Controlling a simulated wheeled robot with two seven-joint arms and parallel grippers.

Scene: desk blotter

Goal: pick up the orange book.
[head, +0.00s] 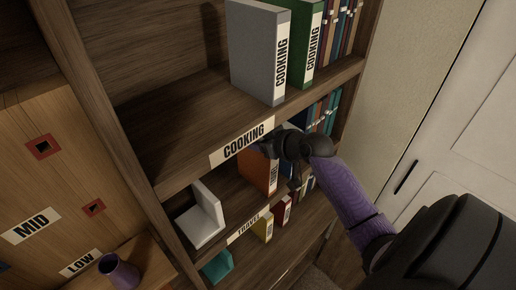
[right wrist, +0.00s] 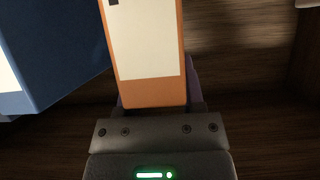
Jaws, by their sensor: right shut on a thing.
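The orange book (head: 258,171) stands upright on the middle shelf, below the "COOKING" shelf label; its spine lettering is partly hidden by my gripper and too small to read fully. My right gripper (head: 270,148) reaches in from the right at the book's upper part. In the right wrist view the orange book (right wrist: 147,95), with a pale panel on its spine, sits between the fingers (right wrist: 155,92) of my right gripper, which is shut on it. My left gripper is not in view.
A blue book (right wrist: 50,55) stands close beside the orange one. A white bookend (head: 203,218) is on the same shelf to the left. The upper shelf holds grey (head: 258,50) and green (head: 306,45) binders. A purple mug (head: 120,271) stands at lower left.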

